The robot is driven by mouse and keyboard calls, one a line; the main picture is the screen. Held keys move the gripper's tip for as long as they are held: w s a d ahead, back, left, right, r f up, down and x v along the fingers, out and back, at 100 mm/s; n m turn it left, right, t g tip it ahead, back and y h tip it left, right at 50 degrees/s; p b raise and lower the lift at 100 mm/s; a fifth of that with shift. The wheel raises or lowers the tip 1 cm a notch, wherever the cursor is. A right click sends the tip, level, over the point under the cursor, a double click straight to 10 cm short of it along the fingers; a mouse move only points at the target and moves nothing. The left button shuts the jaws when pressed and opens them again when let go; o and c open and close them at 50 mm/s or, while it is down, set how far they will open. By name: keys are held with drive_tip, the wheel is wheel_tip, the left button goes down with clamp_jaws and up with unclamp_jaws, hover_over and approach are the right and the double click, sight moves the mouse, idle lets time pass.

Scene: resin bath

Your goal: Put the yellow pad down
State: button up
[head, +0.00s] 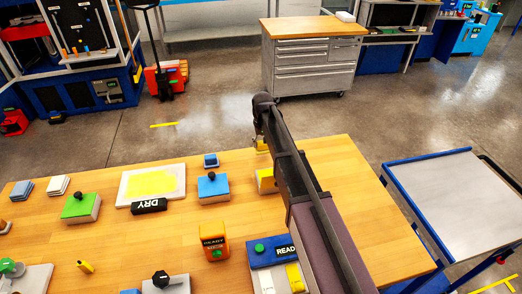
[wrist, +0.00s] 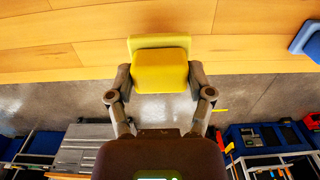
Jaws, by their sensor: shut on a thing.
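My gripper (wrist: 160,82) is shut on the yellow pad (wrist: 160,72), with a finger on either side of it. In the wrist view a lighter yellow strip shows at the pad's upper edge. In the head view a small yellow piece (head: 262,146) shows at the end of my arm, near the table's far edge. My arm hides most of the gripper there. I cannot tell whether the held pad touches the table.
On the wooden table (head: 345,170) are a white board with a yellow patch (head: 135,193), a black DRY sign (head: 149,205), a small blue block (head: 211,160), a blue-topped block (head: 213,184) and a green-topped block (head: 80,206). The table's right part is bare. A grey cart (head: 460,200) stands right.

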sight(263, 149)
drive_tip(key=shift+f+b, duration=1.5)
drive_tip(key=shift+f, duration=0.2)
drive_tip(key=shift+f, duration=0.1)
drive_tip(key=o, duration=1)
wheel_tip(263, 149, up, 12)
drive_tip(key=p, duration=1.2)
drive_tip(key=shift+s+d, duration=0.1)
drive_tip(key=s+d+m, duration=0.3)
drive_tip(key=s+d, duration=1.9)
drive_tip(key=s, duration=0.3)
drive_tip(key=shift+s, duration=0.25)
